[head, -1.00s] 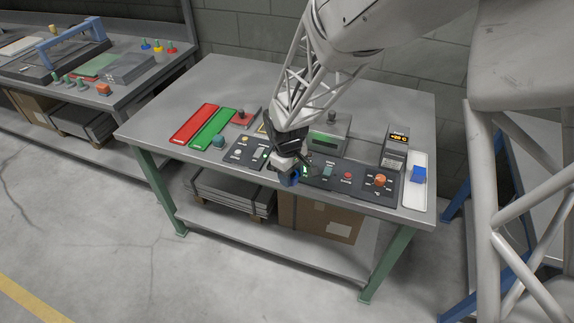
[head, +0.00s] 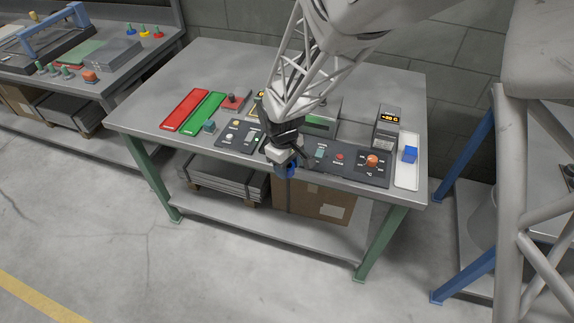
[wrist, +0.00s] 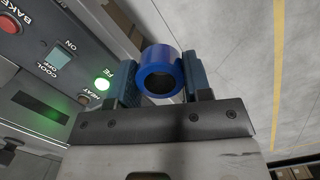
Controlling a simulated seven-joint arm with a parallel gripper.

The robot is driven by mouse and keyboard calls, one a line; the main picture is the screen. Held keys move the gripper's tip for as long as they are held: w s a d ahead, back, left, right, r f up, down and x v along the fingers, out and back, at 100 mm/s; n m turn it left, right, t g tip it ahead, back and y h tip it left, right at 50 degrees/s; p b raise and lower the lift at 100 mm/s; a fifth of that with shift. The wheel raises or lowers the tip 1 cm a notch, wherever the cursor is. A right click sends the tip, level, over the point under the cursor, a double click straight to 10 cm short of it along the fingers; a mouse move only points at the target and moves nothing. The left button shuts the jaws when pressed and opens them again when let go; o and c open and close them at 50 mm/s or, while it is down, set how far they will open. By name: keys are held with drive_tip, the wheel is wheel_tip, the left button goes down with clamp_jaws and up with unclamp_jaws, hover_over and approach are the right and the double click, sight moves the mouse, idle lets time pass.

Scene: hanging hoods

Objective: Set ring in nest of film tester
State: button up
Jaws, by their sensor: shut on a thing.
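A blue ring (wrist: 157,57) sits between the two fingers of my gripper (wrist: 160,84) in the wrist view, its hole facing the camera. My gripper (head: 286,164) is shut on it; in the head view the ring is a small dark blue patch (head: 285,172) at the table's front edge, in front of the control panel. A grey device with a green display (head: 320,124) stands behind the panel, partly hidden by my arm. I cannot tell whether it is the film tester, and I cannot make out a nest.
The black control panel (head: 344,171) has buttons and an orange knob (head: 372,160). Red (head: 192,111) and green (head: 203,115) strips lie at left.

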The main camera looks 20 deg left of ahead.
drive_tip(key=shift+w+a, duration=0.1)
drive_tip(key=w+a+r, duration=0.1)
drive_tip(key=w+a, duration=0.9)
drive_tip(key=w, duration=0.4)
drive_tip(key=w+a+r, duration=0.2)
drive_tip(key=w+a, duration=0.8)
drive_tip(key=w, duration=0.4)
drive_tip(key=shift+d+f, duration=0.1)
drive_tip(key=shift+f, duration=0.05)
drive_tip(key=shift+f, duration=2.85)
drive_tip(key=shift+f, duration=0.75)
idle(0.5)
drive_tip(key=o, duration=1.4)
